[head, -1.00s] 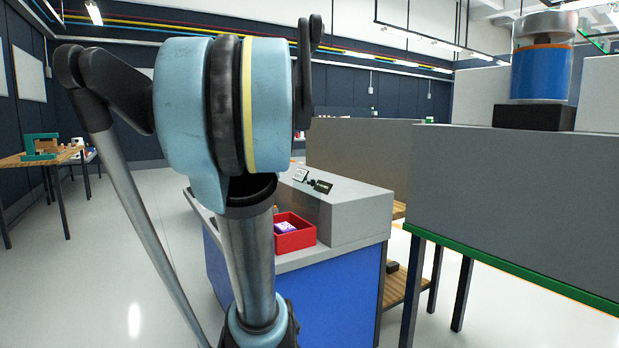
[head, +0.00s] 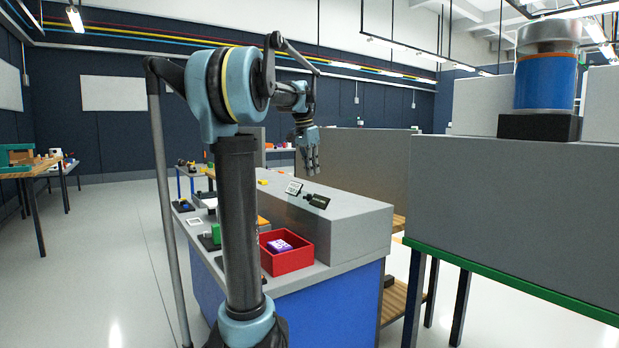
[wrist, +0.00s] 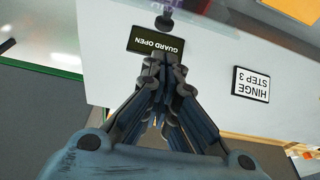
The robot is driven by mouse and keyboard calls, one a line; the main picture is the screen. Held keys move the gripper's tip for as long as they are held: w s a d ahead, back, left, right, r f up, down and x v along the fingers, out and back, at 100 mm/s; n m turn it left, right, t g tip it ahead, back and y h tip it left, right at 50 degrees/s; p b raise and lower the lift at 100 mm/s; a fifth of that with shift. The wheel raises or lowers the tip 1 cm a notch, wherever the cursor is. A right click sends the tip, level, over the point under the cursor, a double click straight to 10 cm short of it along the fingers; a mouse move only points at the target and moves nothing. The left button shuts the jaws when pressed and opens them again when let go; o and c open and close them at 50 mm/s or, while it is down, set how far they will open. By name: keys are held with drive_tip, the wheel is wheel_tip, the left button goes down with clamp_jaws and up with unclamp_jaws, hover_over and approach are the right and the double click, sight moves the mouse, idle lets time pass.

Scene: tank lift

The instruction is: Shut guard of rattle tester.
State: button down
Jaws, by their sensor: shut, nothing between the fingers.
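My gripper (head: 311,163) hangs with its fingers down above the grey raised box top of the bench. Its fingers are shut and empty. In the wrist view the fingertips (wrist: 163,62) overlap the lower edge of a dark sign reading "GUARD OPEN" (wrist: 143,43); I cannot tell the height between them. The dark sign also shows in the head view (head: 318,201). A small dark post with a purplish part (wrist: 164,20) stands beside the sign. A clear, faint sheet seems to show at the wrist view's top edge. I cannot make out the whole guard or tester.
A white "HINGE STEP 3" sign (wrist: 251,83) lies near the dark sign. A red bin (head: 287,262) with a purple item (head: 279,245) stands on the lower bench top. A tall grey panel (head: 510,215) and a blue cylinder (head: 545,80) on a black block are at right.

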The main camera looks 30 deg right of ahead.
drive_tip(key=x, duration=0.8)
drive_tip(key=shift+w+a+f, duration=0.1)
drive_tip(key=shift+a+f, duration=0.05)
drive_tip(key=shift+f, duration=0.1)
drive_tip(key=shift+a+r, duration=0.1)
